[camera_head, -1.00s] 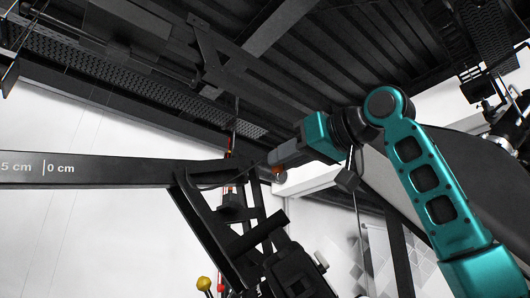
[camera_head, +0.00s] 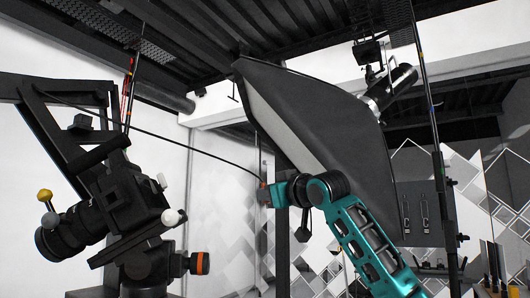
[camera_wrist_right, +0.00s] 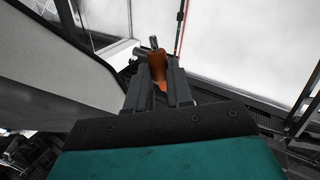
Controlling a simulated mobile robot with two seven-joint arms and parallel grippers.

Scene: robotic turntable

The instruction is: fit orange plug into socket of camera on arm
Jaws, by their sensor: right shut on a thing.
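My right gripper (camera_head: 265,194), on the teal arm, is shut on the orange plug (camera_head: 263,184). In the right wrist view the plug (camera_wrist_right: 159,72) sits between the two dark fingers (camera_wrist_right: 158,90), its metal tip pointing away from the wrist. A thin dark cable (camera_head: 180,138) runs from the upper left towards the plug. The black camera (camera_head: 130,197) is mounted on the dark arm (camera_head: 45,125) at the left. The gripper is clearly apart from it, to its right. I cannot make out the camera's socket. My left gripper is not in view.
A large black softbox (camera_head: 315,115) hangs behind and above my right arm. A light stand pole (camera_head: 432,130) stands to its right. An orange-ended knob (camera_head: 200,263) is under the camera. Open space lies between camera and gripper.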

